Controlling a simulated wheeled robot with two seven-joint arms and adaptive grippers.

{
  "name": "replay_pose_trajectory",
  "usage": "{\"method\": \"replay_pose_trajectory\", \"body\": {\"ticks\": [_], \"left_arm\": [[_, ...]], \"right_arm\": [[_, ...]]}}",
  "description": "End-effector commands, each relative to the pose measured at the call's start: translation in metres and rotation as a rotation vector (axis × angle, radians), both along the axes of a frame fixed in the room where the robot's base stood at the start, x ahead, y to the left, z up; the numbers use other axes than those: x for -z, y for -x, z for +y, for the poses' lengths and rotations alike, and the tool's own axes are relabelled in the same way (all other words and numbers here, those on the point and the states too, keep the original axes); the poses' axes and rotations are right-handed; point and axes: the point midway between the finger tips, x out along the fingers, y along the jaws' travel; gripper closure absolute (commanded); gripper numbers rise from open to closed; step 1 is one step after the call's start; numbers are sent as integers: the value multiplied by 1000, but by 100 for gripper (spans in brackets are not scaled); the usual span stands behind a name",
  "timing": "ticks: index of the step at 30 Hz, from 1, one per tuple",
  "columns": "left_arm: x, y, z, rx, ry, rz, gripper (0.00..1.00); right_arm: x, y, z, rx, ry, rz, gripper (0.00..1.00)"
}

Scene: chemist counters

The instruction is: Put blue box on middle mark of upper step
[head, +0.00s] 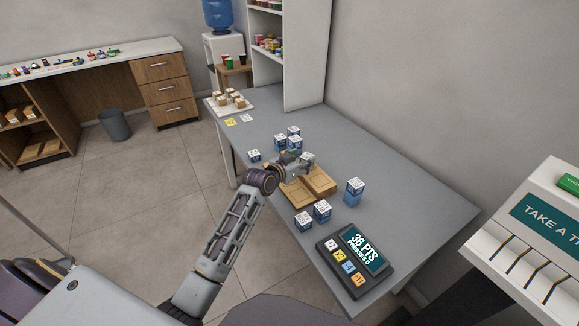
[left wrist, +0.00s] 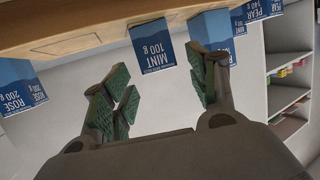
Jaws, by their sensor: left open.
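Several blue boxes with white tops stand on the grey counter. A wooden two-level step (head: 319,181) lies among them; its marks are too small to make out. My left gripper (head: 294,160) is at the far end of the step, beside a blue box (head: 307,158). In the left wrist view my left gripper (left wrist: 163,88) has its green-padded fingers spread with nothing between the pads. A blue box labelled MINT 100 g (left wrist: 152,46) is ahead of the gap between the fingers. Another blue box (left wrist: 211,32) is partly behind the right-hand finger. My right gripper is not in view.
Blue boxes stand behind the gripper (head: 280,142) and at the near side (head: 304,221), with a taller one (head: 354,191) to the right. A keypad display (head: 357,258) sits at the counter's near end. The counter (head: 400,195) is clear on the right.

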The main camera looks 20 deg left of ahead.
Motion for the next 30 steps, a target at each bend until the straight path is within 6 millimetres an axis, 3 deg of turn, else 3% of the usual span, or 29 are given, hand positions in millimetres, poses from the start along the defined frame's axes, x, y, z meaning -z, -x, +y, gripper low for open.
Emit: {"method": "replay_pose_trajectory", "body": {"ticks": [5,13,21,30], "left_arm": [[-5,18,4,0,-1,0,42],[-14,44,10,2,-2,1,42],[-20,63,16,1,0,0,42],[-22,68,17,1,1,-1,42]], "right_arm": [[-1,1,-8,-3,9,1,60],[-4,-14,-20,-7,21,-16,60],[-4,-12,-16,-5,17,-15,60],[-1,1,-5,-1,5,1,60]]}}
